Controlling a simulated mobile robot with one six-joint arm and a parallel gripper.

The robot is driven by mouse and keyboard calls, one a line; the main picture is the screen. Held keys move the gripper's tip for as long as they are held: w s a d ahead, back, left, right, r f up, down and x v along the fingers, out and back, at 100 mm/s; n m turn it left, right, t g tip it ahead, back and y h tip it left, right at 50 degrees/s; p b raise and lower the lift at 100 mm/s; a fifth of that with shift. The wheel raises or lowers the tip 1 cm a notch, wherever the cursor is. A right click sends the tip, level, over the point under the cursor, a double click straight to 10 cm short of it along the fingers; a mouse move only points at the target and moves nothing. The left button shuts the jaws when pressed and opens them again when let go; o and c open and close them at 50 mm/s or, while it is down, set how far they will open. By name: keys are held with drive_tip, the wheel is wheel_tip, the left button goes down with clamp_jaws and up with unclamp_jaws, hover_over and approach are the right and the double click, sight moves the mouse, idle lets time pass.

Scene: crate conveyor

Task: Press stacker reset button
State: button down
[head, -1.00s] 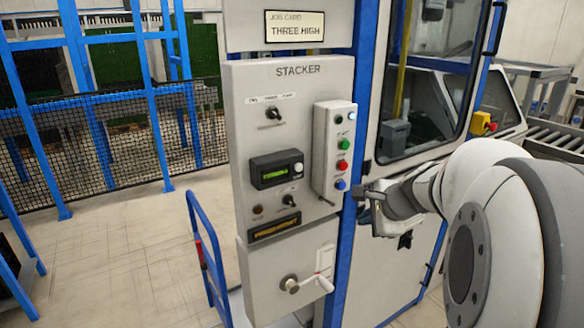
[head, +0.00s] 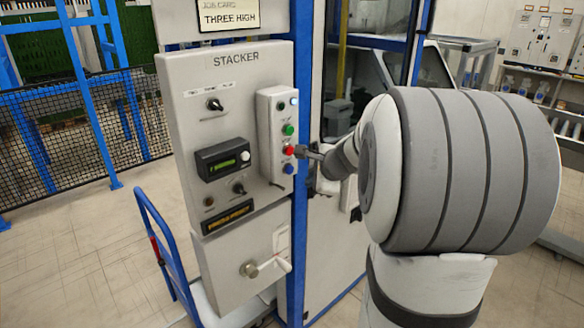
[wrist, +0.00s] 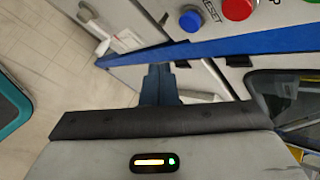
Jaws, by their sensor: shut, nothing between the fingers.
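The stacker panel (head: 225,125) carries a pale button box (head: 265,140) on its right side. On the box the blue button (head: 288,169) is lowest, below the red button (head: 289,150) and green button (head: 288,130). In the wrist view the blue button (wrist: 190,20) has the label RESET beside it, next to the red button (wrist: 237,8). My gripper (head: 301,151) is shut and empty at the box's right edge, near the red button in the picture. In the wrist view its fingertips (wrist: 158,68) sit below the blue button, apart from it.
A blue post (head: 301,200) and a glazed machine cabinet lie behind my arm. Mesh fencing (head: 75,135) is at the back left, with open floor before it.

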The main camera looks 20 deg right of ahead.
drive_tip(key=shift+w+a+p, duration=0.15)
drive_tip(key=shift+w+a, duration=0.1)
drive_tip(key=shift+w, duration=0.4)
drive_tip(key=shift+w+a+p, duration=0.15)
drive_tip(key=shift+w+a, duration=0.05)
drive_tip(key=shift+w, duration=0.45)
drive_tip(key=shift+w+a+p, duration=0.15)
drive_tip(key=shift+w+a, duration=0.1)
drive_tip(key=shift+w, duration=0.4)
idle(0.5)
drive_tip(key=shift+w+a, duration=0.15)
drive_tip(key=shift+w, duration=0.2)
drive_tip(key=shift+w+a, duration=0.15)
drive_tip(key=shift+w, duration=0.25)
idle(0.7)
drive_tip(key=shift+s, duration=0.1)
drive_tip(key=shift+s+d, duration=0.3)
drive_tip(key=shift+s, duration=0.4)
drive_tip(key=shift+s, duration=0.1)
drive_tip(key=s, duration=0.1)
drive_tip(key=s+d+b, duration=0.1)
drive_tip(key=s, duration=0.1)
drive_tip(key=s+b, duration=0.1)
drive_tip(key=shift+s+d, duration=0.25)
drive_tip(key=shift+d, duration=0.1)
